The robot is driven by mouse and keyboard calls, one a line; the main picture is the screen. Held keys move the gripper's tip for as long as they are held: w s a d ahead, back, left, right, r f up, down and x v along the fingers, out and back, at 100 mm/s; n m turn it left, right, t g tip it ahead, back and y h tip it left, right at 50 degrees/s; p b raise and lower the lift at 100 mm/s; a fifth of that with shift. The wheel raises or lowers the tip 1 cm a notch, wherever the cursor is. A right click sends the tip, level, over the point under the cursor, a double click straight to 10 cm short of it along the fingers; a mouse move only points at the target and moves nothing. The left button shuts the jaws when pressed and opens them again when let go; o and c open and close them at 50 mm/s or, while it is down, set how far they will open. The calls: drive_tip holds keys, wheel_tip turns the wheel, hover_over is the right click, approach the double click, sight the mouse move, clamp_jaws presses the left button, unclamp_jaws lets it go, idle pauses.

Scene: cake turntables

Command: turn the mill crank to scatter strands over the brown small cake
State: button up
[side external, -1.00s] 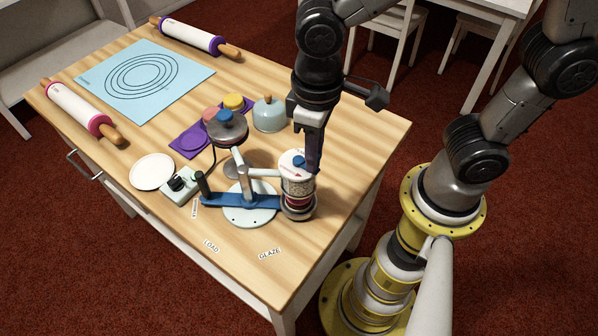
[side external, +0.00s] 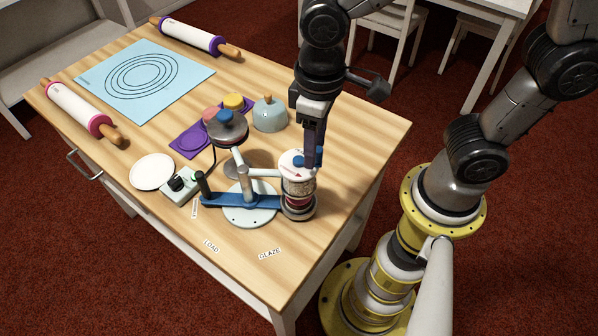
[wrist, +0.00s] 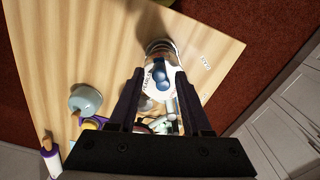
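The mill (side external: 299,185) is an upright clear cylinder with a white lid, standing at the right end of the blue bar. Its blue crank (wrist: 160,75) lies on the lid, with a hub and a knob. My gripper (side external: 313,163) points down at the lid's right side. In the wrist view my gripper (wrist: 160,76) has its two dark fingers apart, with the crank showing between and beyond their tips. I cannot tell whether a finger touches the knob. A dark reddish-brown band shows low under the mill; I cannot tell whether it is the brown small cake.
A switch box (side external: 180,185), white plate (side external: 152,171), purple mat (side external: 187,146) with pink and yellow cakes, and blue dome (side external: 270,115) are nearby.

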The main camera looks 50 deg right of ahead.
drive_tip(key=shift+s, duration=0.15)
drive_tip(key=shift+r, duration=3.45)
drive_tip(key=shift+d, duration=0.15)
drive_tip(key=s+d+r+m+t, duration=0.1)
drive_tip(key=s+d+t, duration=0.1)
drive_tip(key=d, duration=0.4)
drive_tip(key=s+d+m+t, duration=0.2)
drive_tip(key=s+d+t, duration=0.1)
drive_tip(key=d, duration=0.4)
drive_tip(key=shift+s+d+r, duration=0.15)
drive_tip(key=shift+s+r, duration=0.25)
drive_tip(key=shift+s, duration=0.15)
